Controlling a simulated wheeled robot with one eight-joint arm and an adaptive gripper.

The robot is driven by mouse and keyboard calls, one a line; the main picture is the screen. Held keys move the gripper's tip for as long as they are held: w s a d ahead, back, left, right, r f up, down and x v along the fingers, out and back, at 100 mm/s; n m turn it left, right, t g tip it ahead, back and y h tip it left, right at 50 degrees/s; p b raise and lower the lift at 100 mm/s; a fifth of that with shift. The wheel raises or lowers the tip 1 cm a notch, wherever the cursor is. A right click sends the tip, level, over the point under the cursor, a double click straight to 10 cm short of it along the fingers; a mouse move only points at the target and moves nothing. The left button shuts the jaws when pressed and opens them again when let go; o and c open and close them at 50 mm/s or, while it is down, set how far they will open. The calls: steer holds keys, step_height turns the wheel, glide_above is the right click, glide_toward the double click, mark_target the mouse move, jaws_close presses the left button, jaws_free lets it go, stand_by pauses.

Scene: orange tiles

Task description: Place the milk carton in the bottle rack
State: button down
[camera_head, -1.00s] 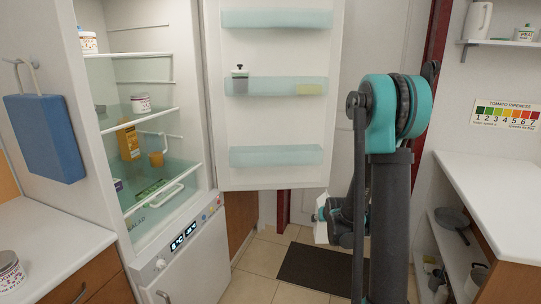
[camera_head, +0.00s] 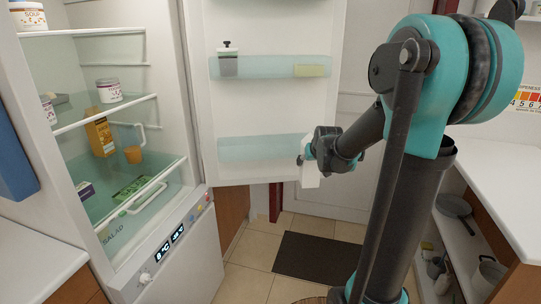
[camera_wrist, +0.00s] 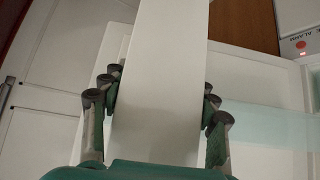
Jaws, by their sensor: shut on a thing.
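A plain white milk carton (camera_wrist: 160,90) fills the middle of the wrist view, with the fingers of my gripper (camera_wrist: 160,108) closed against both its sides. In the head view my gripper (camera_head: 308,160) is in front of the open fridge door, near the lower door shelf, and the white carton (camera_head: 310,176) hangs below it. The bottle rack may be the lower door shelf (camera_head: 265,148), a clear bluish bin that looks empty; no label confirms it. I cannot tell whether the carton touches the door.
The upper door shelf (camera_head: 270,67) holds a grey bottle (camera_head: 228,60) and a yellow block (camera_head: 309,71). Fridge shelves with several items stand at left. A white counter (camera_head: 500,190) is at right. A dark mat (camera_head: 318,256) lies on the floor.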

steer(key=s+r, duration=0.4)
steer(key=r, duration=0.4)
steer(key=s+r, duration=0.5)
steer(key=r, duration=0.3)
steer(key=shift+n+y, duration=0.3)
steer(key=w+a, duration=0.1)
steer(key=w, duration=0.5)
steer(key=w+a, duration=0.1)
steer(key=w, duration=0.5)
steer(key=w+a, duration=0.1)
steer(key=w, duration=0.6)
steer(key=shift+w, duration=0.1)
steer(key=shift+w+f, duration=0.2)
steer(key=shift+f, duration=2.75)
steer(key=shift+w+f, duration=0.1)
steer(key=shift+f, duration=0.4)
steer(key=shift+c, duration=2.3)
jaws_free()
steer(key=shift+f, duration=0.1)
